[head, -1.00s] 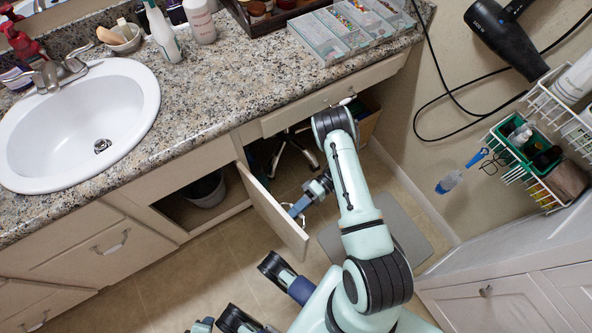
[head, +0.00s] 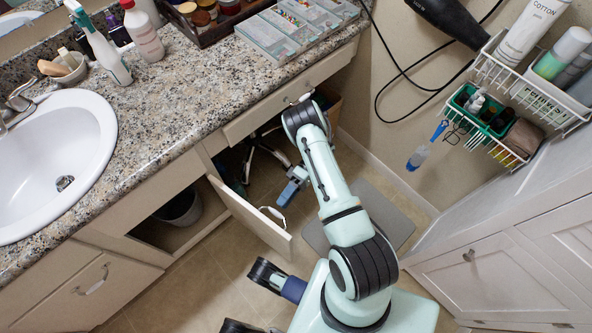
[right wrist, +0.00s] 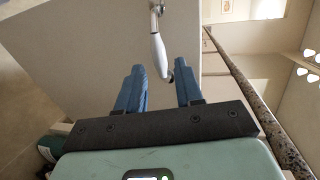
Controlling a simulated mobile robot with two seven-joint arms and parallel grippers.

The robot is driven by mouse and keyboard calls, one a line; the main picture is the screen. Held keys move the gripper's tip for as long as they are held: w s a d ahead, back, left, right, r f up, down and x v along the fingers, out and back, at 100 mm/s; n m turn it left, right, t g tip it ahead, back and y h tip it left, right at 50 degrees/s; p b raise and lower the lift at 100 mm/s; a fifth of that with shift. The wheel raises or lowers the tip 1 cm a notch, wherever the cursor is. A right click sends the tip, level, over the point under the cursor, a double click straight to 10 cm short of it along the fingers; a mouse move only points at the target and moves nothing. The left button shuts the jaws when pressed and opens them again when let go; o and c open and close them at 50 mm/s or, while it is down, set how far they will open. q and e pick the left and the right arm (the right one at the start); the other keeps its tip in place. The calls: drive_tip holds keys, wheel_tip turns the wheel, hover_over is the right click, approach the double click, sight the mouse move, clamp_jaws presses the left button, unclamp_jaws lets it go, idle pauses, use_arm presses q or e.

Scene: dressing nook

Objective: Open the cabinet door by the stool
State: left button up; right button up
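The cabinet door (head: 250,215) is a pale panel standing ajar below the counter, swung out from its opening. Its curved metal handle (head: 272,214) is on the face towards the stool, near the free edge. The stool (head: 262,150) shows only as legs under the counter. My right gripper (head: 292,187) is beside that face, a little apart from the handle. In the right wrist view its two blue fingers (right wrist: 159,88) are spread and empty, with the handle (right wrist: 158,48) ahead, roughly between the fingertips. My left gripper cannot be made out in the head view.
The granite counter (head: 190,110) with a white sink (head: 50,150) runs above the door. A bin (head: 180,208) stands inside the cabinet. A grey mat (head: 390,215) lies on the floor. A wire rack (head: 480,120) and white cabinet doors (head: 500,270) are at right.

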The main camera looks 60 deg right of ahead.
drive_tip(key=v, duration=0.8)
